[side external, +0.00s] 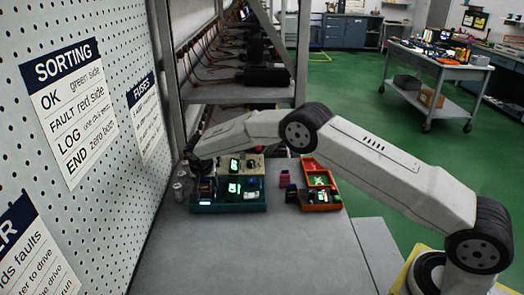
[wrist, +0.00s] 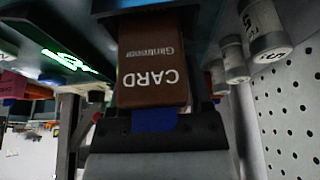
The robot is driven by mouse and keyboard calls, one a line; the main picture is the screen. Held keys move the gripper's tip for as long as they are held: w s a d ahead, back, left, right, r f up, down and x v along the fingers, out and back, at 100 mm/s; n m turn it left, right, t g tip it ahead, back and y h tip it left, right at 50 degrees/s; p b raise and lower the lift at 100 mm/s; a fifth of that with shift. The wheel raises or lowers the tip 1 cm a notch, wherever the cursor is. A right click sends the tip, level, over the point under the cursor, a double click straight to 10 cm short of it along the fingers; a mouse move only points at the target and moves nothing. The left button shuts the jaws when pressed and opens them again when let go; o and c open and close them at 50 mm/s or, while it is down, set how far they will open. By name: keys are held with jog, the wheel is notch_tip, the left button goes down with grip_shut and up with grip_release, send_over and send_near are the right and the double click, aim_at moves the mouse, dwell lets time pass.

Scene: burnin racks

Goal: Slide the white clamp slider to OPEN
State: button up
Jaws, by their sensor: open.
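I cannot make out the white clamp slider in either view. In the side view my gripper (side external: 203,168) is low at the left end of the teal tray (side external: 230,207), and its fingertips are too small and dark to tell apart. In the wrist view a brown block (wrist: 152,65) marked CARD, its lettering upside down, is close to the camera, with a blue part below it. Dark gripper parts lie beside and below the block. My gripper is open; whether the fingers touch the block cannot be told.
Several devices with green displays stand in and behind the teal tray. An orange tray (side external: 320,206) and a pink block (side external: 285,179) are to its right. Grey cylinders (wrist: 264,30) stand near the pegboard (wrist: 290,110). The front of the grey bench (side external: 240,255) is clear.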

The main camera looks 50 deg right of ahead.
grip_shut()
dwell(1.4)
